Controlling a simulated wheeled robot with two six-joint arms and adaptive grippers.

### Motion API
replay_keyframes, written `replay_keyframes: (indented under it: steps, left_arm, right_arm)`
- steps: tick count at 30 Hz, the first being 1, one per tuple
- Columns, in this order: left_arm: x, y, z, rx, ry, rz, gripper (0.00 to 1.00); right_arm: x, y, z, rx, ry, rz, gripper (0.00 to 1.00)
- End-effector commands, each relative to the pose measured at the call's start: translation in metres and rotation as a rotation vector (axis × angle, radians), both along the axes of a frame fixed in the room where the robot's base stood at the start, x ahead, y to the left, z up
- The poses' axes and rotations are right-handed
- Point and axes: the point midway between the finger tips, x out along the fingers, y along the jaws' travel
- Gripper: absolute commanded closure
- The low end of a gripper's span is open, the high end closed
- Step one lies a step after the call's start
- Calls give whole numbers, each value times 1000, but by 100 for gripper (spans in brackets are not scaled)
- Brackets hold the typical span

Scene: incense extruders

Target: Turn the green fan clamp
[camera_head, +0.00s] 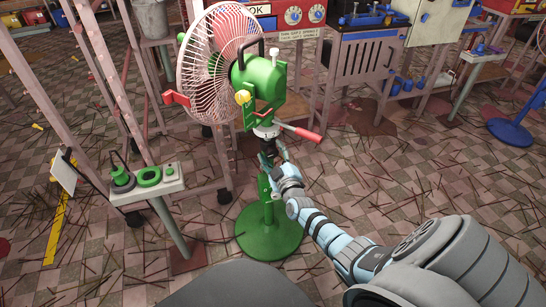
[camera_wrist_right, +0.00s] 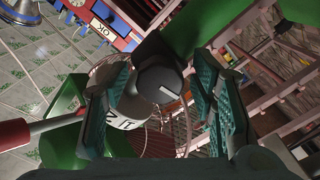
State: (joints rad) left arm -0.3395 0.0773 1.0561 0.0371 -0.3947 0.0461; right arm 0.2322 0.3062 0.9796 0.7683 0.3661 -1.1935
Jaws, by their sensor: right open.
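The green fan (camera_head: 262,82) stands on a green pole with a round green base (camera_head: 268,236), its pale round cage to the left. A dark round knob with a white line (camera_wrist_right: 160,84), apparently the clamp knob, sticks out by the collar. My right gripper (camera_head: 277,158) is at the pole just below the housing. In the right wrist view its open teal fingers (camera_wrist_right: 165,108) stand on either side of the knob; contact cannot be told. My left gripper is out of view.
A red-handled lever (camera_head: 302,133) juts right from the fan just above my gripper and also shows in the wrist view (camera_wrist_right: 14,134). A small stand with green parts (camera_head: 146,184) is at left. Benches line the back. Thin sticks litter the tiled floor.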

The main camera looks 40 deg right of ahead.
Motion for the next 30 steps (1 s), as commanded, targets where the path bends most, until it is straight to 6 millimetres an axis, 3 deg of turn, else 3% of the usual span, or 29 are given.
replay_keyframes:
  steps: [4, 13, 23, 30]
  left_arm:
    - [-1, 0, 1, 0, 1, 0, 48]
    - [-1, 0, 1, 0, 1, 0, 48]
    - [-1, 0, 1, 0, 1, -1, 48]
    - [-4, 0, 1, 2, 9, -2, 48]
  right_arm:
    - [0, 0, 1, 0, 0, 0, 52]
    - [0, 0, 1, 0, 0, 0, 97]
    - [-1, 0, 1, 41, -14, 0, 97]
    - [-1, 0, 1, 166, -57, 1, 97]
